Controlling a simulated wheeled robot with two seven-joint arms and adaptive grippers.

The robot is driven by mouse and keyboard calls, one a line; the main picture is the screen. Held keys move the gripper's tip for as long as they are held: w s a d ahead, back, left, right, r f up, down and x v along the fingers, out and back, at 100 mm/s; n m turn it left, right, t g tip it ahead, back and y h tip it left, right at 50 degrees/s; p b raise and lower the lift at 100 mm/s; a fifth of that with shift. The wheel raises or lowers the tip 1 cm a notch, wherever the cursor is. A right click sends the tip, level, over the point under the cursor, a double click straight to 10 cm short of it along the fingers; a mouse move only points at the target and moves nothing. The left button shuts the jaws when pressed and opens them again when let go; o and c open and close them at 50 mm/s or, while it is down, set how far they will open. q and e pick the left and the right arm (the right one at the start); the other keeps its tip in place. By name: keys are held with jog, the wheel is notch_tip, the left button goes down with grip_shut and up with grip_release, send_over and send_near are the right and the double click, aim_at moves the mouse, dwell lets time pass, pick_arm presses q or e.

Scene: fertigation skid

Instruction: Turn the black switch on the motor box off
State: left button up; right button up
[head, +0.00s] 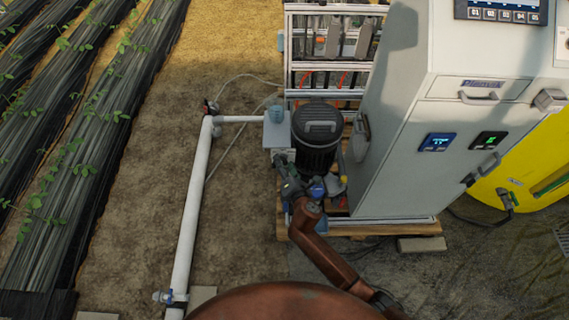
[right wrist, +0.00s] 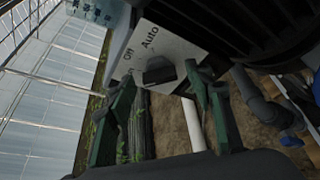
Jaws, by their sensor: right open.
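The grey motor box (head: 272,143) is on the side of the black motor (head: 318,155). In the right wrist view its light face plate (right wrist: 178,45) reads "Off" and "Auto"; part of the plate is hidden by my finger. The black switch (right wrist: 160,71) stands out from this plate, its exact setting hard to read. My right gripper (head: 284,160) is open, close in front of the box. In the right wrist view its two green fingers (right wrist: 158,78) lie on either side of the switch; contact cannot be told. My left gripper is not in view.
A tall grey cabinet (head: 395,130) stands right of the motor, with a yellow tank (head: 530,165) beyond it. A white pipe (head: 194,205) runs along the ground at the left. Bare soil (head: 150,160) lies left of the pipe. A blue fitting (head: 318,188) is close beside my gripper.

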jog(key=shift+w, duration=0.15)
jog(key=shift+c, duration=0.3)
jog(key=c, duration=1.1)
